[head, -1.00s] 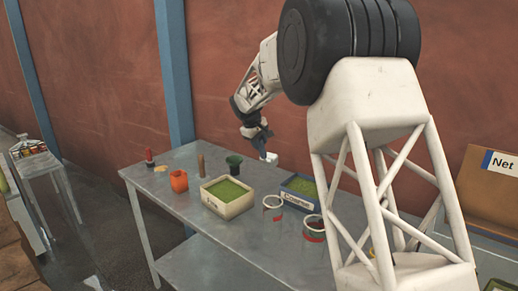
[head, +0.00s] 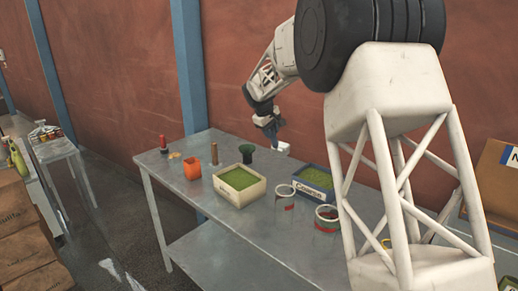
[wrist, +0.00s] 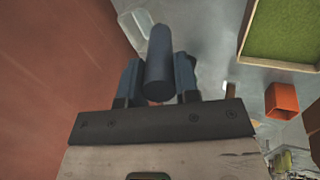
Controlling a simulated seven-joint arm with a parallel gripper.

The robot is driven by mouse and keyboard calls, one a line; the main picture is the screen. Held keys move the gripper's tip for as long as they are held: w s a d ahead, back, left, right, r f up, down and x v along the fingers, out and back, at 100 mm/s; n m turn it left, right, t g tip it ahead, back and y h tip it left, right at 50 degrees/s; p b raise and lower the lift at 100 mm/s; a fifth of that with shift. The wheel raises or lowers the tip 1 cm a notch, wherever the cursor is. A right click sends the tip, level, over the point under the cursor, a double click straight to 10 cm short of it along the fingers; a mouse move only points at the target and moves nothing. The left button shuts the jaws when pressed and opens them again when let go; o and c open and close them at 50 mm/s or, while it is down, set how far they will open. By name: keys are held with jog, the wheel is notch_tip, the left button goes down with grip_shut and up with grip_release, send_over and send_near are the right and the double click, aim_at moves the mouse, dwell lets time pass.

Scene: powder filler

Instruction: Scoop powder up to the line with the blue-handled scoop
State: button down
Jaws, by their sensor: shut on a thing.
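My gripper (head: 266,116) is above the back of the grey table in the head view. In the wrist view its fingers (wrist: 158,85) are shut on the blue scoop handle (wrist: 158,62). The pale scoop end (head: 283,148) hangs below the gripper, and it also shows in the wrist view (wrist: 134,24). A white-walled bin (head: 237,201) and a blue-walled bin (head: 318,189) hold green powder. Two clear cups, one (head: 285,195) with a red band and another (head: 327,214) with red on it, stand in front of the blue bin.
An orange container (head: 192,169), a brown upright cylinder (head: 213,152), a dark green funnel-like object (head: 247,154) and a red-topped object (head: 163,143) stand on the table's left half. The table's (head: 250,237) front left is clear. A red wall (head: 240,40) stands behind.

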jog(key=s+a+r, duration=0.2)
jog(key=s+a, duration=0.4)
jog(key=a, duration=0.3)
jog(key=s+a+r, duration=0.3)
jog(key=s+a, duration=0.4)
jog(key=a, duration=0.2)
jog(key=shift+s, duration=0.1)
jog(key=shift+f, duration=0.2)
notch_tip(320, 180, down, 11)
jog(key=shift+r, duration=0.15)
dwell(0.8)
dwell(1.6)
notch_tip(320, 180, up, 8)
jog(key=shift+r, duration=0.25)
dwell(0.9)
dwell(0.5)
